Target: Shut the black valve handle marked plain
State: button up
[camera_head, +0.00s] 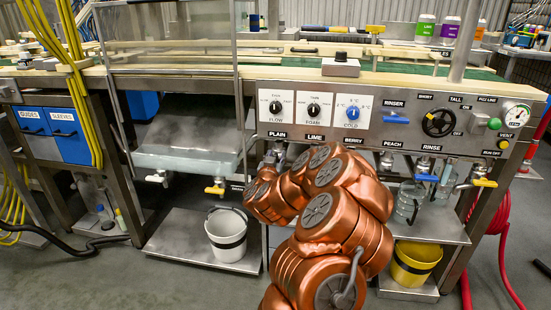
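The PLAIN label (277,135) is on the lower edge of the steel control panel, left of the LIME label (315,137). Small grey and dark parts show just below PLAIN, against the end of my copper arm. I cannot tell which of them are valve and which are my gripper (272,157). The black plain handle is not clearly visible, and my arm covers much of the space below the label. Whether the gripper touches the handle, and whether its fingers are open or shut, cannot be seen.
A yellow-handled valve (214,190) is left of my arm, above a white bucket (227,238) on a low shelf. To the right are a blue handle (427,178), another yellow handle (485,183) and a yellow bucket (411,266). Red hose (504,250) hangs at the far right.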

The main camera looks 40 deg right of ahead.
jog(key=shift+c, duration=0.2)
grip_shut()
dwell(0.4)
jog(key=shift+s+d+f+m+b, duration=0.25)
jog(key=shift+m+b, duration=0.5)
jog(key=shift+m, duration=0.7)
jog(key=shift+s+d+f+m+b, duration=0.1)
jog(key=shift+s+d+m+b, duration=0.2)
jog(key=shift+m+b, duration=0.8)
jog(key=shift+s+d+f+m+b, duration=0.1)
jog(key=shift+s+m+b, duration=0.25)
jog(key=shift+m, duration=1.5)
jog(key=shift+o, duration=0.2)
grip_release()
